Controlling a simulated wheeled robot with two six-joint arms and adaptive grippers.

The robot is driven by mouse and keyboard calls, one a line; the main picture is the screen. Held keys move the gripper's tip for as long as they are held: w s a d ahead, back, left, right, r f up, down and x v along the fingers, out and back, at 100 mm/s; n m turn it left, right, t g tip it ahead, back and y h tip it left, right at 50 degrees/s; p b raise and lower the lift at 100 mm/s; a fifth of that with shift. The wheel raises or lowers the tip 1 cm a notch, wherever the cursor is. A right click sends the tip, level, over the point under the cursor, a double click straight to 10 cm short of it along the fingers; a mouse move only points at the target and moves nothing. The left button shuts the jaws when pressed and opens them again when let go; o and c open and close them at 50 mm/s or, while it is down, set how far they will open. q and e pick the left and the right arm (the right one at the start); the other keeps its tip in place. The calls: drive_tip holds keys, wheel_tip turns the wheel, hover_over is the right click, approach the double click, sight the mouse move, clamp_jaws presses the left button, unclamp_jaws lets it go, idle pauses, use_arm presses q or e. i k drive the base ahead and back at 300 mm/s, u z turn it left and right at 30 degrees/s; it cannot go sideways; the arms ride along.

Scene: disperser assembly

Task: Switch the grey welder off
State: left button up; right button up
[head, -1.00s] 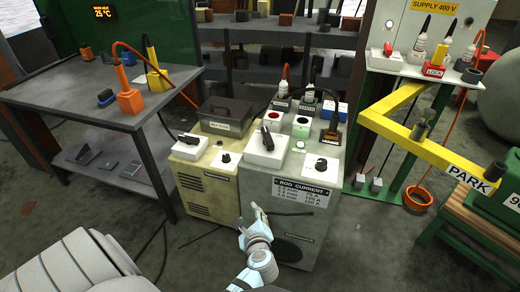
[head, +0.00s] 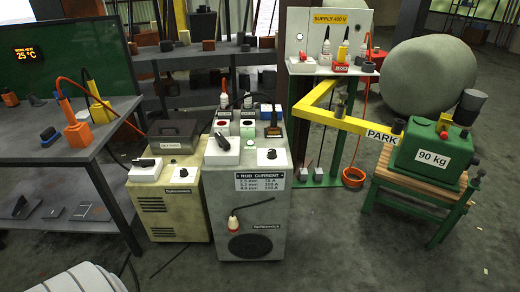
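The grey welder (head: 276,215) stands on the floor in the middle of the head view, with a rod current table on its front. On its top, a white switch box (head: 222,157) carries a black lever handle (head: 222,142), tilted. A white box with a black knob (head: 271,157) sits to its right. Behind them are a box with a red round part (head: 222,126) and one with a green round part (head: 247,127). Neither of my grippers is in view.
A beige welder (head: 180,207) with its own black-handled switch (head: 146,164) stands close at the left. A dark workbench (head: 60,150) is further left. A yellow arm marked PARK (head: 350,124) and a green 90 kg tank (head: 430,150) are at the right.

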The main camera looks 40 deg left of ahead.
sight(223, 144)
drive_tip(key=z, duration=0.45)
drive_tip(key=i, duration=1.55)
drive_tip(key=u, duration=1.5)
drive_tip(key=i, duration=0.8)
drive_tip(key=u, duration=0.75)
